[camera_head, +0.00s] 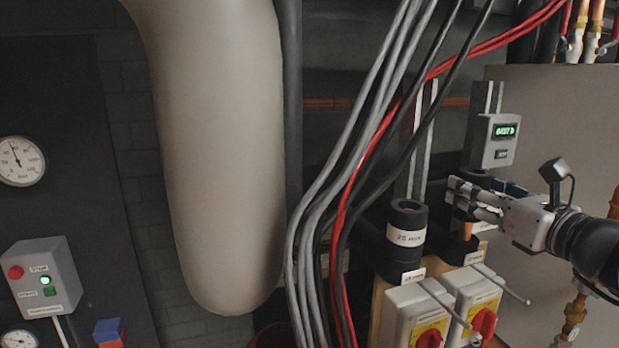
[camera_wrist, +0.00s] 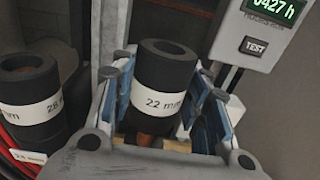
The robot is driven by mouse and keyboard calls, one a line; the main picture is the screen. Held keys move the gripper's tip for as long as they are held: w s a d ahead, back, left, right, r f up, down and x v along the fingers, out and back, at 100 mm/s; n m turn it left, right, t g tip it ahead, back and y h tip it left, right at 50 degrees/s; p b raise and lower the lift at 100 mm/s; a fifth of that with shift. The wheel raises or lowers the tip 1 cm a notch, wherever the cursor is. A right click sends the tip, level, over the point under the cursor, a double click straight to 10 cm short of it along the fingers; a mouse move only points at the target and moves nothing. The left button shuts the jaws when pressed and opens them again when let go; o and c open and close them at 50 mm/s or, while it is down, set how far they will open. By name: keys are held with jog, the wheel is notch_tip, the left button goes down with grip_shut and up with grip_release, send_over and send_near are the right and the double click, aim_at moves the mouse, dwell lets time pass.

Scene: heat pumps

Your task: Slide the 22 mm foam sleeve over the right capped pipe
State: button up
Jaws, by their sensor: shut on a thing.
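The 22 mm foam sleeve (camera_wrist: 158,88) is a short black tube with a white "22 mm" label. It stands about upright between the blue-padded fingers of my gripper (camera_wrist: 164,72), which is shut on it. In the head view my gripper (camera_head: 468,197) hides most of the sleeve. The right capped pipe (camera_head: 466,231) shows as a short copper length just below the gripper, above a black base. Copper also shows under the sleeve in the wrist view (camera_wrist: 144,138). I cannot tell whether the sleeve's lower end is around the pipe or just above it.
A 28 mm foam sleeve (camera_head: 406,240) stands to the left on its own mount. A meter box (camera_head: 494,140) is close behind the gripper. Grey, black and red cables (camera_head: 345,190) run down on the left. Two switch boxes (camera_head: 474,297) with red knobs sit below.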

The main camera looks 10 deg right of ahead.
jog(key=shift+f+b, duration=1.45)
jog(key=shift+f, duration=0.45)
jog(key=o, duration=0.7)
jog(key=shift+o, duration=0.2)
jog(key=shift+s, duration=0.1)
jog(key=s, duration=1.2)
jog(key=shift+d, duration=0.35)
jog(key=shift+w, duration=0.1)
